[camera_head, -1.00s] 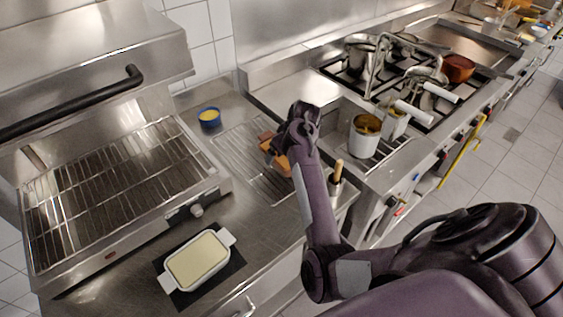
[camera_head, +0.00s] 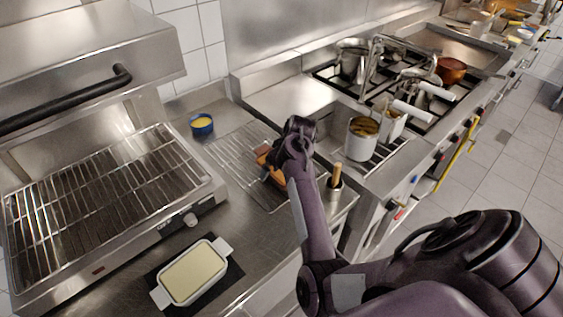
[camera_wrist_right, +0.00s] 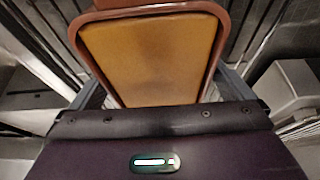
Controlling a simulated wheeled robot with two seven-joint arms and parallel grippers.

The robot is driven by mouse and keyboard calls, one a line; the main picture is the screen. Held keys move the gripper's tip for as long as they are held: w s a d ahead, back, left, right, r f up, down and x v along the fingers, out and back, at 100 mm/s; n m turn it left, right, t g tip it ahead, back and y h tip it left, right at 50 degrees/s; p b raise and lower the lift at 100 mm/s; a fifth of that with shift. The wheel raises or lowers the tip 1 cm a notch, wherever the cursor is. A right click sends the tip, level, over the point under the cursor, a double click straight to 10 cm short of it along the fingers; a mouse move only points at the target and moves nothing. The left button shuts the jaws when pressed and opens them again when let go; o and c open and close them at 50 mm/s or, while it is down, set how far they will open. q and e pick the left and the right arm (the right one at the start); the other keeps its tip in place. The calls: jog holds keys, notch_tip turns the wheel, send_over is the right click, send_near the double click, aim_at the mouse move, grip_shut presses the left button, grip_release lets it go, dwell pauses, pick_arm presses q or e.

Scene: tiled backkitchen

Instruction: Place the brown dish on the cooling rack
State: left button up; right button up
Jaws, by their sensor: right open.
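The brown dish (camera_head: 263,156), with an orange-tan filling, is at the right part of the wire cooling rack (camera_head: 228,147) on the steel counter. It looks to rest on the rack, but my arm hides part of it and the contact is unclear. My right gripper (camera_head: 280,168) is at the dish's near right side. In the right wrist view, the dish (camera_wrist_right: 150,58) fills the space ahead of the open gripper (camera_wrist_right: 158,88), with a finger on each side. My left gripper is not in view.
A white dish (camera_head: 193,273) sits on a dark mat at the front. A blue bowl (camera_head: 202,126) stands behind the rack. A grill oven (camera_head: 100,215) is at left. A metal pot with a wooden handle (camera_head: 335,180) and a white canister (camera_head: 361,140) stand right of my arm.

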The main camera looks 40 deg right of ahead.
jog(key=b+v, duration=0.3)
jog(key=v, duration=0.9)
